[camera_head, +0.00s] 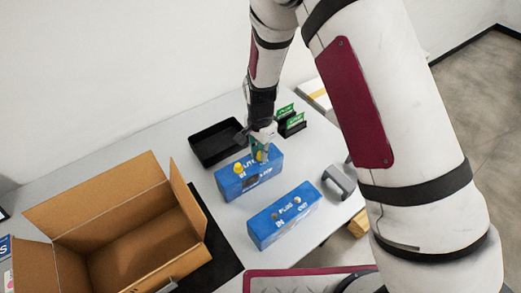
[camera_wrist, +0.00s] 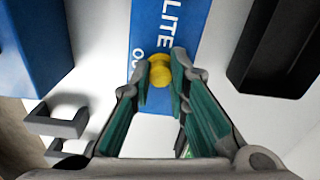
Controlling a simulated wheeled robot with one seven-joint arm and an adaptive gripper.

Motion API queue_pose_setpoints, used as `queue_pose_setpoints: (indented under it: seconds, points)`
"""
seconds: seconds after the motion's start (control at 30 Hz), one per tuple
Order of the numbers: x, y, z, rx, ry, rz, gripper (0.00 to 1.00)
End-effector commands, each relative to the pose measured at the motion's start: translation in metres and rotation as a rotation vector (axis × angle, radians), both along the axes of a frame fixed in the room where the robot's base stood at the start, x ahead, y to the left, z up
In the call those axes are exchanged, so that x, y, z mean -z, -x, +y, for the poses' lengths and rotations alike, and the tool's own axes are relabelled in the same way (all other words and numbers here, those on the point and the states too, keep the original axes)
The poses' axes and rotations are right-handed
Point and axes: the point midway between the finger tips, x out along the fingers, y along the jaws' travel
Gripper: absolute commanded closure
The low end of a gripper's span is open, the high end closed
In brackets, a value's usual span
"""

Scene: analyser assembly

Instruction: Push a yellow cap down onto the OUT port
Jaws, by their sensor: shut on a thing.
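A blue box marked LITE (camera_head: 250,180) stands on the table, and its top also shows in the wrist view (camera_wrist: 196,20). One yellow cap (camera_head: 238,168) sits on its left end, by the IN side. My gripper (camera_head: 261,155) is over the box's right end, shut on another yellow cap (camera_wrist: 160,72). In the wrist view this cap lies between the fingertips, over the blue top beside the lettering. The OUT port under it is hidden, and I cannot tell whether the cap touches it.
A second blue box marked PLUS (camera_head: 284,216) stands in front, with IN and OUT lettering. A black tray (camera_head: 199,142) is behind left, green-carded black holders (camera_head: 291,124) behind right, a grey bracket (camera_head: 339,181) at right. An open cardboard box (camera_head: 92,192) fills the left.

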Motion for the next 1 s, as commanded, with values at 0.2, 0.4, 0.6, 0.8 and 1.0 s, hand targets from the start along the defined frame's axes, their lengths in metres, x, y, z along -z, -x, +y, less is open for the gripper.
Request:
queue_pose_setpoints:
  seconds: [0.2, 0.4, 0.6, 0.8, 1.0]
  points:
    - [0.001, 0.0, 0.0, 0.0, 0.0, 0.0, 0.92]
    - [0.002, 0.0, 0.0, 0.0, 0.0, 0.0, 0.73]
    - [0.001, 0.0, 0.0, 0.0, 0.0, 0.0, 0.61]
    - [0.0, 0.0, 0.0, 0.0, -0.001, -0.001, 0.61]
    - [-0.013, 0.001, 0.0, 0.0, 0.0, -0.001, 0.61]
